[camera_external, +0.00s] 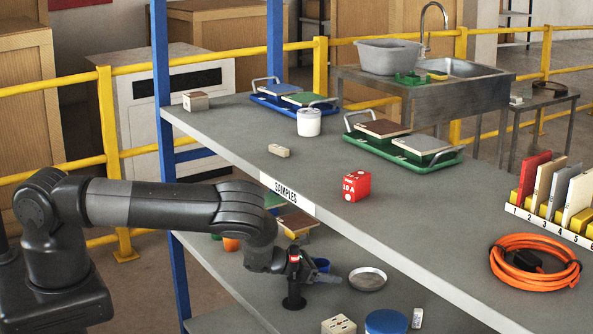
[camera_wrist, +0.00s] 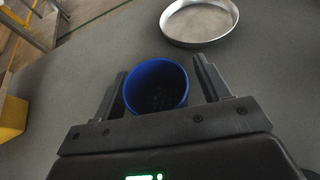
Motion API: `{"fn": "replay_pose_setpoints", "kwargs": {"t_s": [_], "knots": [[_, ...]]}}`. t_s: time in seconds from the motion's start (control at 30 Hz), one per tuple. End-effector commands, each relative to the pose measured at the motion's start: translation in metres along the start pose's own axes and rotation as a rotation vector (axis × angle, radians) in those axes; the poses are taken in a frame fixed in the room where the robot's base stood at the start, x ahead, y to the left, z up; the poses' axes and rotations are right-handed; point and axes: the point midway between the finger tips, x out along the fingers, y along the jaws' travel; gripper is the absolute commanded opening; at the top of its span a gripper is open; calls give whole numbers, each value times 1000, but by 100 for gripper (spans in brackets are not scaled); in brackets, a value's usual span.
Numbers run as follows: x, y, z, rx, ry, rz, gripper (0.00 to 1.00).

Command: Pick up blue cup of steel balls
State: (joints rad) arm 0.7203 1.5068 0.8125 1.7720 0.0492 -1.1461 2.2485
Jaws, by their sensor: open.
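The blue cup (camera_wrist: 156,65) stands on the grey lower shelf, seen from above in the wrist view. Its inside is dark, and I cannot make out the steel balls clearly. My gripper (camera_wrist: 158,80) is open, with one finger on each side of the cup; whether either finger touches it I cannot tell. In the external view my gripper (camera_external: 314,272) reaches onto the lower shelf. The blue cup (camera_external: 321,265) shows there only as a small patch, mostly hidden by my gripper.
A shallow metal pan (camera_wrist: 200,20) lies just beyond the cup. A blue round lid (camera_external: 386,322) and a beige block with holes (camera_external: 338,325) are nearer the front. The upper shelf (camera_external: 330,190) overhangs. A yellow object (camera_wrist: 12,118) is at left.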

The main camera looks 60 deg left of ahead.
Motion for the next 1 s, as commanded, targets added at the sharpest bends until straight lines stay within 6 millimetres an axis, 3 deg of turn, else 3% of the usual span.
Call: {"fn": "replay_pose_setpoints", "kwargs": {"t_s": [0.07,0.67,1.0], "knots": [[0,0,0,0,0,0,69],[0,0,0,0,0,0,21],[-1,0,3,0,-1,0,20]]}}
